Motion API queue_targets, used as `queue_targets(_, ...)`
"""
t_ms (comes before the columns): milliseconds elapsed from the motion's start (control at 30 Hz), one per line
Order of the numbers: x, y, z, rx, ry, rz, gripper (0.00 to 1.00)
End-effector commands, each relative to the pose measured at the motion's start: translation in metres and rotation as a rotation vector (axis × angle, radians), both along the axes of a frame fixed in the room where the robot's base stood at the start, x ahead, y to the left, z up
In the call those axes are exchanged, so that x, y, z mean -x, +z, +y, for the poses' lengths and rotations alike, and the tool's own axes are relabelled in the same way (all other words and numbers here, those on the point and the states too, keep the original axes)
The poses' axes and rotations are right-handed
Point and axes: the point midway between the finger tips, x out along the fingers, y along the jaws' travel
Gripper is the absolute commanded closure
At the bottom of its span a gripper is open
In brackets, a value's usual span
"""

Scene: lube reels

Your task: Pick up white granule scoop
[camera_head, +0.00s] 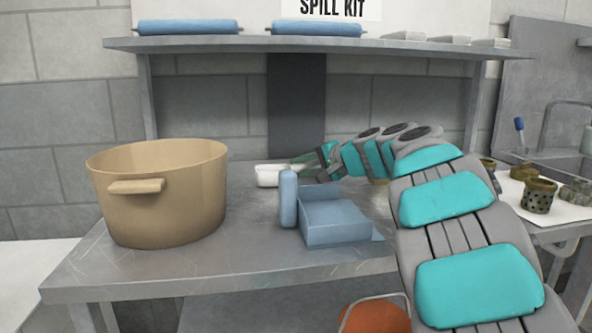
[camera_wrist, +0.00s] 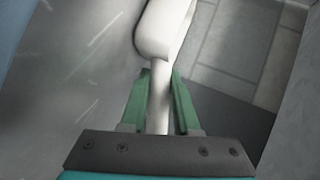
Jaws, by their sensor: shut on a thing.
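The white granule scoop (camera_head: 268,175) is at the back of the grey metal table, behind the blue items. In the wrist view the scoop (camera_wrist: 164,30) extends away from my gripper, its pale handle running back between the green fingers. My gripper (camera_wrist: 159,95) is shut on the handle. In the head view my gripper (camera_head: 305,160) reaches in from the right with the scoop at its tip. Whether the scoop touches the tabletop is hard to tell.
A tan tub (camera_head: 160,200) stands at the table's left. A blue dustpan-like piece (camera_head: 338,220) and an upright blue roll (camera_head: 288,198) stand just in front of the scoop. A shelf (camera_head: 330,45) with blue rolls (camera_head: 188,27) is above. An orange bucket (camera_head: 375,318) is below the front edge.

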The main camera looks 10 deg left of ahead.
Motion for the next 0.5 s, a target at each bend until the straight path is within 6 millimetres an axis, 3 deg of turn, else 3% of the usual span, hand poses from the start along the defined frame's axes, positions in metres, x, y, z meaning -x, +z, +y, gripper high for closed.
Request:
queue_targets(233, 0.000, 0.019, 0.000, 0.001, 0.001, 0.000, 1.00)
queue_targets(500, -0.001, 0.070, 0.001, 0.000, 0.003, -0.004, 1.00)
